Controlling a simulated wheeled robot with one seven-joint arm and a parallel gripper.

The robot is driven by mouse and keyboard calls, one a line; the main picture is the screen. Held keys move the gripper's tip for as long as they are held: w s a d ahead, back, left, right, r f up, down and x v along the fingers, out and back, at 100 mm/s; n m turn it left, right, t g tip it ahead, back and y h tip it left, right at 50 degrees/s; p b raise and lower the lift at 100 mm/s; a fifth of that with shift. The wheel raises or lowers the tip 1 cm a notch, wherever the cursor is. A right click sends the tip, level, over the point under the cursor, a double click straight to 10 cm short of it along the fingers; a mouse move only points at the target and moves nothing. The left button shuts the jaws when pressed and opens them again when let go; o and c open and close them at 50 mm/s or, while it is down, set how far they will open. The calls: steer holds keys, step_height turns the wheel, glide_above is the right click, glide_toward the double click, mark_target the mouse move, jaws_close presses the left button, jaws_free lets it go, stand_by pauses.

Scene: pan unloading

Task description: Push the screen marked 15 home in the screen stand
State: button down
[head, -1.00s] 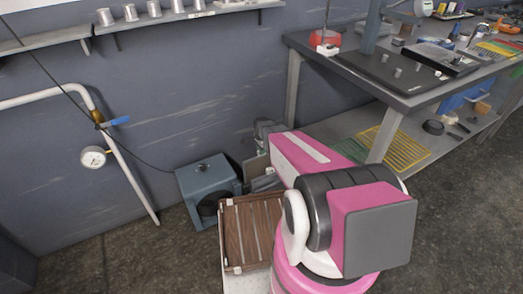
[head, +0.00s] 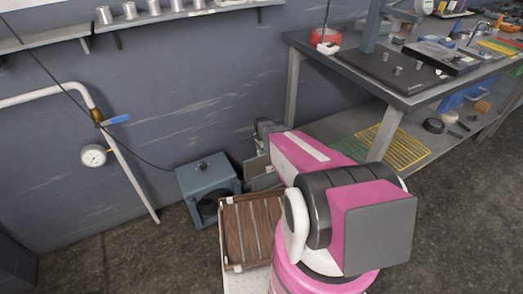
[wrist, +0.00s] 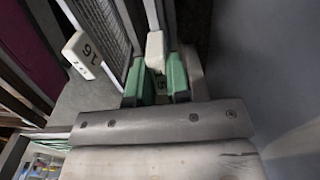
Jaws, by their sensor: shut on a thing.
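In the wrist view my gripper (wrist: 156,80) has its two green-padded fingers closed on a white tab. A dark digit that looks like a 5 shows on the tab between the pads, so it appears to be the screen marked 15 (wrist: 155,50). Its mesh panel runs up and away beside the fingers. To the left, a white tab marked 16 (wrist: 82,52) sits on a neighbouring mesh screen (wrist: 98,22). How deep the held screen sits in the stand cannot be seen. In the head view my pink arm hides the gripper and most of the stand.
A blue-grey box (head: 207,182) stands on the floor by the wall, left of my arm. A brown slatted box (head: 249,236) is just in front of it. A workbench (head: 405,98) with a lower shelf stands at the right. A pipe with a gauge (head: 93,155) is at the left.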

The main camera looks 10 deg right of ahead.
steer(key=shift+f, duration=1.85)
stand_by(1.2)
steer(key=c, duration=1)
jaws_free()
step_height(320, 180, up, 11)
steer(key=shift+f, duration=0.1)
steer(key=s+r+n, duration=1.4)
steer(key=s+r, duration=0.3)
steer(key=s, duration=0.4)
steer(key=shift+s, duration=0.15)
